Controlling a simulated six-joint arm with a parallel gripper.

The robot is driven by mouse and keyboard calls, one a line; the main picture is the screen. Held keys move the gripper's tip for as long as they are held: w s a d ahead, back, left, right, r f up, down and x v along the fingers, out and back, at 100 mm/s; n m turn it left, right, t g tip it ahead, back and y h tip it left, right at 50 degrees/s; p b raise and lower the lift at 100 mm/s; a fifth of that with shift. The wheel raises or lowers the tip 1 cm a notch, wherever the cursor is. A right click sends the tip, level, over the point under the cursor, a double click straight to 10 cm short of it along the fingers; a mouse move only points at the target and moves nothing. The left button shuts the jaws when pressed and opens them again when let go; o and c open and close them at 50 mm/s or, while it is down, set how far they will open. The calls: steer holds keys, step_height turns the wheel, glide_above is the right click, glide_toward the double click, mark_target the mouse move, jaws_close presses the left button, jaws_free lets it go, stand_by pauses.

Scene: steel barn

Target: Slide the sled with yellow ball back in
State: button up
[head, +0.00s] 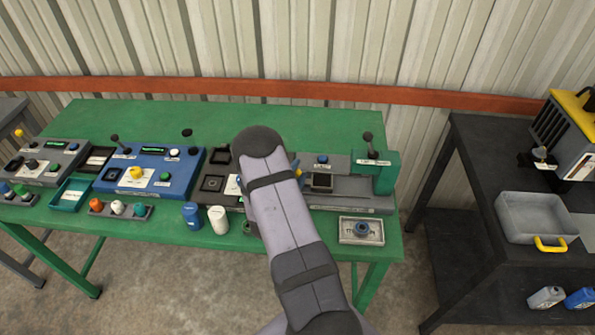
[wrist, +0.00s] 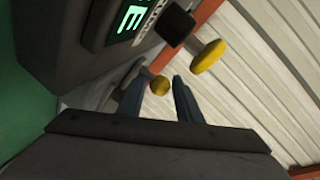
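In the wrist view, my gripper (wrist: 160,86) has its two dark blue fingers apart. A yellow ball (wrist: 160,87) shows between the fingertips, close to both; I cannot tell whether they touch it. A larger yellow round knob (wrist: 208,56) and a black square end (wrist: 178,25) show beyond the fingers, next to a dark device (wrist: 70,40) with a lit green display (wrist: 124,18). In the head view, my arm covers the gripper and most of the device in front of it. A small blue and yellow bit shows just right of the arm. The sled itself is not clearly visible.
The green table (head: 215,118) carries a blue panel (head: 150,170), a grey panel (head: 42,160) and a grey unit with a black-knobbed lever (head: 368,137). Blue (head: 192,215) and white (head: 218,219) cylinders stand at the front. A black bench (head: 480,150) stands right.

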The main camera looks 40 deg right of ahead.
mark_target(330, 181)
steer(key=shift+c, duration=0.6)
jaws_close()
steer(key=s+d+b, duration=0.3)
steer(key=s+d, duration=0.4)
steer(key=shift+f, duration=0.1)
steer(key=shift+s+d, duration=0.15)
steer(key=shift+s, duration=0.05)
steer(key=shift+o, duration=0.6)
jaws_free()
steer(key=shift+s+d, duration=0.1)
steer(key=shift+a+b, duration=0.2)
steer(key=shift+b, duration=0.15)
steer(key=shift+s+a+b, duration=0.3)
steer(key=shift+a, duration=0.25)
steer(key=shift+r+b+v, duration=0.15)
steer(key=shift+b+v, duration=0.35)
steer(key=shift+v, duration=0.95)
steer(key=shift+r+b+v, duration=0.15)
steer(key=shift+b+v, duration=0.3)
steer(key=shift+v, duration=1)
